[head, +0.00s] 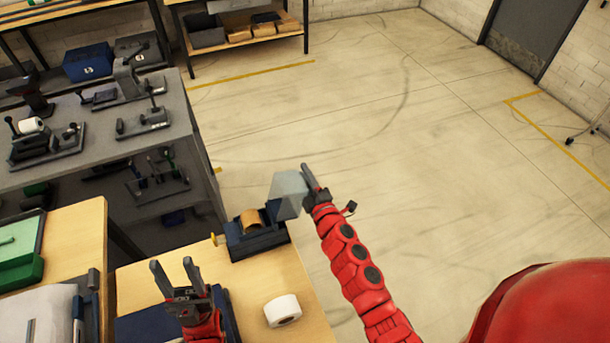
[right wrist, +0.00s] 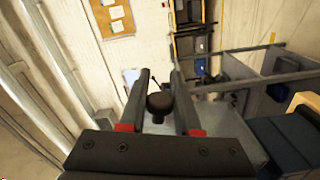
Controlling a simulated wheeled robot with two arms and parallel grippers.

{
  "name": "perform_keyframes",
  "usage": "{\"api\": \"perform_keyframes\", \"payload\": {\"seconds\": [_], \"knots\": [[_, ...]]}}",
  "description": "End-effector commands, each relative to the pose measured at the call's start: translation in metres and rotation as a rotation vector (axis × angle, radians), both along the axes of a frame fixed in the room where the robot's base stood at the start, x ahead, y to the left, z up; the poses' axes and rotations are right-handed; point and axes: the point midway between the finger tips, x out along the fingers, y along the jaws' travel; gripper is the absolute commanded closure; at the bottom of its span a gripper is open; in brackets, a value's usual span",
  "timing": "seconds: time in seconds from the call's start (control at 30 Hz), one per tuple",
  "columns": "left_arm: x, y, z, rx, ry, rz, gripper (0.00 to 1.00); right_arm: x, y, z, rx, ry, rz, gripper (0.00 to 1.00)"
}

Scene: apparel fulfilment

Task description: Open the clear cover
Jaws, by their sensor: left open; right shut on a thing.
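The clear cover (head: 287,192) is a pale see-through hood. It stands tilted up at the right side of a dark blue device (head: 265,240), which holds a brown roll (head: 251,221). My right gripper (head: 308,173) is at the cover's outer right edge. In the right wrist view, the gripper (right wrist: 160,85) is shut on a dark round knob (right wrist: 160,103), with part of the cover (right wrist: 222,122) beyond it. My left gripper (head: 173,270) is open and empty, fingers up, at the left of the device and nearer to me.
A white roll (head: 282,310) lies on the wooden table (head: 285,275) in front of the device. A grey bench (head: 160,145) with several small devices stands behind at the left. A green tray (head: 22,250) is at the far left. Open floor lies to the right.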

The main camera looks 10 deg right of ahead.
Motion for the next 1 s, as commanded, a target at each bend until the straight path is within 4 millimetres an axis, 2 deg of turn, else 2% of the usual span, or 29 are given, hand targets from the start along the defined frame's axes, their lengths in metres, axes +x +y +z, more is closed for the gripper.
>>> {"api": "perform_keyframes", "payload": {"seconds": [0.9,1.0], "knots": [[0.0001,0.0,-0.0002,0.0,0.0,0.0,0.5,-0.0003,0.0002,-0.0009,-0.001,0.002,0.001,1.0],[0.0,0.0,-0.0008,0.0,0.0,0.0,0.5,-0.0012,0.0045,0.0037,-0.041,-0.008,0.004,1.0]]}}
